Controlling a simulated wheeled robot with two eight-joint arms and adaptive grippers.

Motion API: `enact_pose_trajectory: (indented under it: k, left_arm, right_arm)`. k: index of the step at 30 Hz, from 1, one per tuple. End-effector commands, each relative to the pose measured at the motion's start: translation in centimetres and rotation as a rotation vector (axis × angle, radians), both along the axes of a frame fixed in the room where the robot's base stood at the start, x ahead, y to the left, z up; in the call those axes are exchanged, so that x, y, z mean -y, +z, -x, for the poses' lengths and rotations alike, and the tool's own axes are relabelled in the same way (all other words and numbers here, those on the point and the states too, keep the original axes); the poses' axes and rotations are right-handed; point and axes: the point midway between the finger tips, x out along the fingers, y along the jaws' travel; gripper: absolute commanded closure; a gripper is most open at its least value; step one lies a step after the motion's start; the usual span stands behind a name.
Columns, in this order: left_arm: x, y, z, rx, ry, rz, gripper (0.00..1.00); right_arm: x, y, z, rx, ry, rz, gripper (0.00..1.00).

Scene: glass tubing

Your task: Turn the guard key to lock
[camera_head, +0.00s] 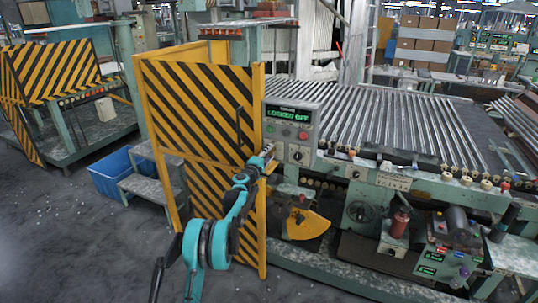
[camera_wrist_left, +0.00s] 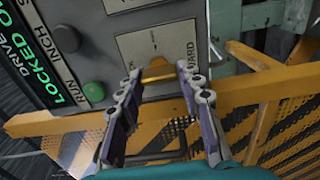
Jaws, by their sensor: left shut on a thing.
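The guard key (camera_wrist_left: 157,72) is a brass-yellow piece at a pale plate (camera_wrist_left: 160,45) marked "...ARD" on the control panel. My left gripper (camera_wrist_left: 158,76) has its two fingertips on either side of the key and is shut on it. In the head view my left gripper (camera_head: 267,152) reaches the lower left of the grey control panel (camera_head: 290,128), and its fingers hide the key there. The panel's green display (camera_head: 287,114) reads "LOCKED OFF". The key's exact angle is hard to tell. My right gripper is not in view.
A yellow-and-black striped guard door (camera_head: 205,110) with a dark handle stands just left of the panel. A roller bed (camera_head: 360,115) extends to the right. A blue bin (camera_head: 112,178) and steps (camera_head: 150,190) stand at left.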

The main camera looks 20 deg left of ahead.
Motion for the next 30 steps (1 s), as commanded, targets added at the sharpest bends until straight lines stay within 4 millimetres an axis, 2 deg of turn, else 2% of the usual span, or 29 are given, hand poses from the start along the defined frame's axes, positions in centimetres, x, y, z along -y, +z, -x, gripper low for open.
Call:
enact_pose_trajectory:
  k: [12, 13, 15, 25, 30]
  left_arm:
    - [0.0, -0.1, 0.0, 0.0, 0.0, 0.008, 0.93]
    - [0.0, -0.1, 0.0, 0.0, 0.0, 0.008, 0.62]
    - [0.0, -0.1, 0.0, 0.0, 0.0, 0.008, 0.43]
    - [0.0, 0.0, 0.1, 0.0, 0.0, 0.007, 0.43]
    - [-0.1, 0.0, 2.0, 0.0, 0.002, 0.007, 0.43]
  right_arm:
    - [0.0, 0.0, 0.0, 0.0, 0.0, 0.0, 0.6]
    - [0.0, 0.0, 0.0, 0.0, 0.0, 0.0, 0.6]
    - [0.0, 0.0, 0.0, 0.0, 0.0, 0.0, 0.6]
    - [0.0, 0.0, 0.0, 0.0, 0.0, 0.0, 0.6]
    - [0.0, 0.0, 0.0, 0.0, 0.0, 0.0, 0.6]
